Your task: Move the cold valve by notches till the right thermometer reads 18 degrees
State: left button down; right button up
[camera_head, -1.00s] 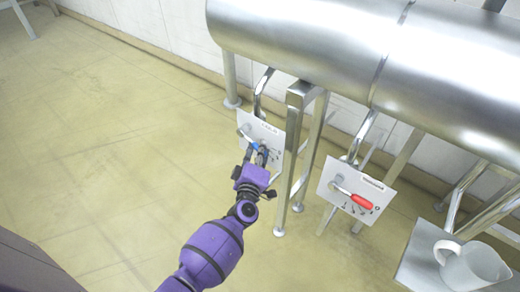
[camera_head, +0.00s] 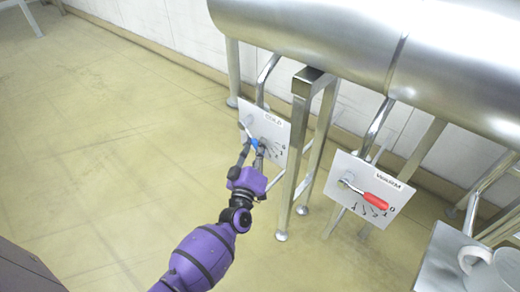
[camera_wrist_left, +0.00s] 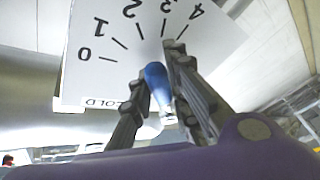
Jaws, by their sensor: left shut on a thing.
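The cold valve panel (camera_head: 272,124) is a white plate labelled COLD with a numbered notch scale, left of centre in the head view. It also shows in the left wrist view (camera_wrist_left: 215,45), with marks from 0 to 4. My left gripper (camera_head: 252,147) is at this panel, shut on the blue valve handle (camera_wrist_left: 156,80), which lies between its two dark fingers. The handle's exact notch is hard to tell because a finger covers part of the scale. No thermometer is in view. My right gripper is not in view.
A second panel labelled WARM (camera_head: 338,187) with a red handle (camera_head: 374,201) stands to the right. Metal legs (camera_head: 303,150) stand between the panels, under a large steel pipe (camera_head: 310,45). A white mug (camera_head: 490,268) is at lower right.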

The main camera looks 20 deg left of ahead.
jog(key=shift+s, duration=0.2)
pick_arm(q)
jog(key=c, duration=1.7)
grip_release()
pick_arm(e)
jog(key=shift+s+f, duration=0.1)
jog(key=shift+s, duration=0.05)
pick_arm(q)
jog(key=shift+o, duration=0.2)
jog(key=s+d+f, duration=0.1)
jog(key=s+f, duration=0.1)
jog(key=s, duration=0.9)
jog(key=shift+s+d, duration=0.15)
jog(key=shift+s, duration=0.25)
